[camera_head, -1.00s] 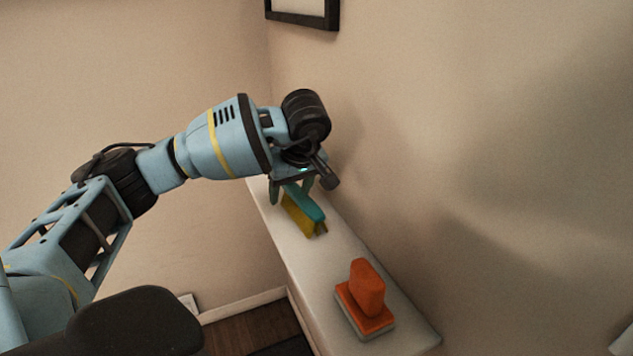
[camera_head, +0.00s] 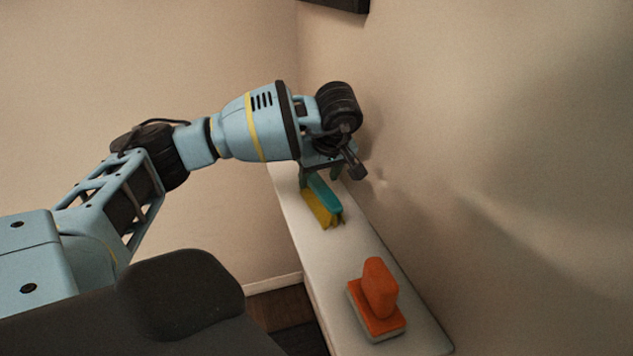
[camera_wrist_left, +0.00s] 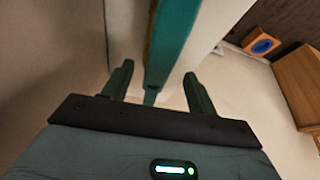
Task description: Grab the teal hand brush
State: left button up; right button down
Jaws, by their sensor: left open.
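The teal hand brush (camera_head: 324,196) with yellow bristles lies on the far part of a narrow white ledge. My left gripper (camera_head: 319,176) is over its far end, pointing down, with the jaws open. In the left wrist view, the brush's teal handle (camera_wrist_left: 171,45) runs between the two open fingers (camera_wrist_left: 158,85), with a gap visible on each side. The wrist hides the far end of the brush in the head view. My right gripper is not in view.
An orange scrubber (camera_head: 377,298) with a pale base stands on the near end of the white ledge (camera_head: 345,250). A wall runs close along the ledge's right side. In the left wrist view, a wooden cabinet (camera_wrist_left: 300,85) stands on the floor at right.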

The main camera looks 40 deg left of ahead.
aim_at(317, 181)
pick_arm(q)
jog(key=x, duration=0.4)
jog(key=shift+w+a+f, duration=0.15)
jog(key=shift+a+f, duration=0.1)
jog(key=c, duration=1.2)
jog(key=shift+r, duration=0.1)
notch_tip(317, 181, up, 10)
jog(key=shift+f, duration=0.1)
